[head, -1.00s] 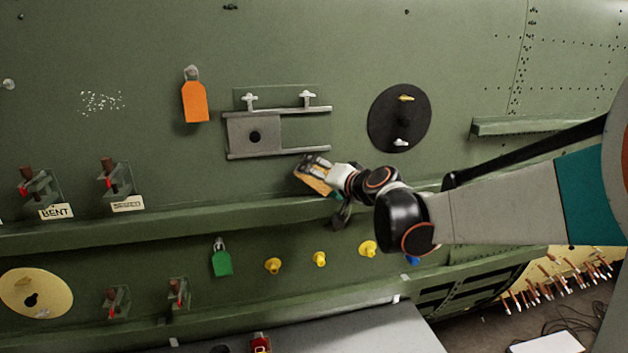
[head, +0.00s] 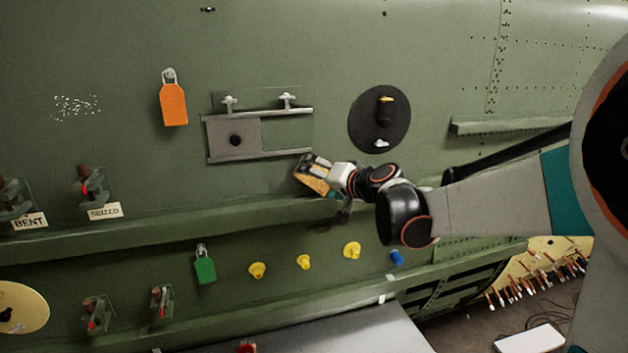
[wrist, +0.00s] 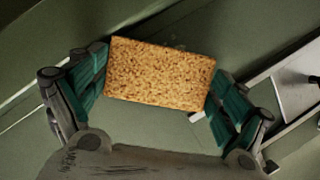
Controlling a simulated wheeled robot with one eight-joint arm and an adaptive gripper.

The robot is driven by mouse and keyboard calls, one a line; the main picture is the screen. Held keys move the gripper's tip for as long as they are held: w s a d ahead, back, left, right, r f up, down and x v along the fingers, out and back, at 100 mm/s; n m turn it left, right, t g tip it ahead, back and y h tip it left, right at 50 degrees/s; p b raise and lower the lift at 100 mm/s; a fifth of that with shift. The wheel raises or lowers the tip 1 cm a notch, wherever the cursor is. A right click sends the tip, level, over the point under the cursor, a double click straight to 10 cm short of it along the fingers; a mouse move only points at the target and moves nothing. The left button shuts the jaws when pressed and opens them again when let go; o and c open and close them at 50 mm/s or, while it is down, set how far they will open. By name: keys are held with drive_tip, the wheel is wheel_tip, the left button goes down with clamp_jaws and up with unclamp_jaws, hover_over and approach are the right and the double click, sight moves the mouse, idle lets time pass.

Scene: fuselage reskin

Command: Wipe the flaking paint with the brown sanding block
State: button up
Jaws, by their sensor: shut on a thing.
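The flaking paint (head: 77,107) is a patch of small white specks on the green panel, at the upper left of the head view. The brown sanding block (head: 312,181) is a tan, grainy rectangle held in my gripper (head: 318,174). In the wrist view the block (wrist: 160,74) sits between both teal-padded fingers (wrist: 158,88), which press on its two ends. My gripper is in front of the panel, below and right of the sliding plate, well to the right of the flaking paint and apart from it.
An orange tag (head: 174,104) and a metal sliding plate (head: 233,137) on rails lie between the block and the paint. A black disc (head: 379,120) is at right. A green ledge (head: 150,226) runs below. Clamps labelled BENT and SEIZED (head: 104,211) stand at lower left.

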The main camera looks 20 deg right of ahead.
sight(302, 180)
drive_tip(key=d, duration=0.3)
drive_tip(key=shift+b, duration=0.35)
drive_tip(key=shift+w+a, duration=0.1)
drive_tip(key=shift+a, duration=3.65)
drive_tip(key=s, duration=0.6)
drive_tip(key=shift+s, duration=0.15)
